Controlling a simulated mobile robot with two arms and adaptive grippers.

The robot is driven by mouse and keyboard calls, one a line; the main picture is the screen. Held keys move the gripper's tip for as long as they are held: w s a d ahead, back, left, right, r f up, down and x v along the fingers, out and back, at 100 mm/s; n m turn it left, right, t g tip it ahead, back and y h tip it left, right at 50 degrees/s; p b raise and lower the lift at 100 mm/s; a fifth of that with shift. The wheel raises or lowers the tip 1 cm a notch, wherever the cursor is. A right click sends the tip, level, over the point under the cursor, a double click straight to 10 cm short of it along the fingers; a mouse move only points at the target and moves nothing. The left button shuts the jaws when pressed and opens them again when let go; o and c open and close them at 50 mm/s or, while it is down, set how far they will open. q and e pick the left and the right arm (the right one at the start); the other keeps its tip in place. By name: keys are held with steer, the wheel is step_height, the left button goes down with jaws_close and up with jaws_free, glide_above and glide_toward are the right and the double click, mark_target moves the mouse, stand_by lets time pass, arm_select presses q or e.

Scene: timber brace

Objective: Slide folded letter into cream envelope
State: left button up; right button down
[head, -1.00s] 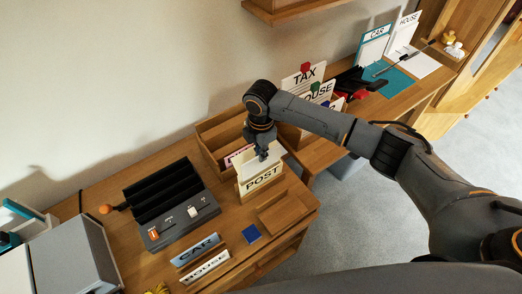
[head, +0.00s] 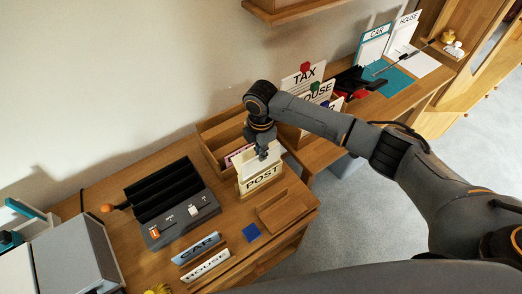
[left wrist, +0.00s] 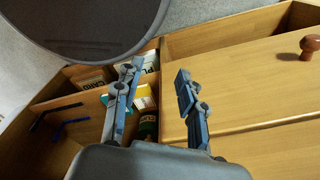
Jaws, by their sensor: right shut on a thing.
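My right gripper (head: 263,154) points down over the wooden POST holder (head: 262,180) on the desk. It is shut on a pale sheet (head: 274,153) that stands upright at the holder. Sheet and envelope are both pale here, so I cannot tell the folded letter from the cream envelope, nor how far one is inside the other. The fingertips are small and partly hidden against the paper. My left gripper (left wrist: 157,86) is open and empty in the left wrist view, above an open drawer; it is not in the head view.
A wooden tray (head: 210,134) stands behind the holder. A black slotted rack (head: 165,192) and CAR and HOUSE signs (head: 197,248) are to the left. A blue pad (head: 251,232) lies in front. The drawer (left wrist: 70,142) holds small boxes and hex keys.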

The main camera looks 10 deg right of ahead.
steer(key=shift+p, duration=0.3)
steer(key=shift+f+b, duration=0.9)
steer(key=shift+f, duration=0.8)
stand_by(0.6)
steer(key=c, duration=0.9)
jaws_free()
steer(key=shift+c, duration=0.2)
steer(key=shift+r, duration=0.1)
step_height(320, 180, up, 8)
steer(key=p, duration=0.8)
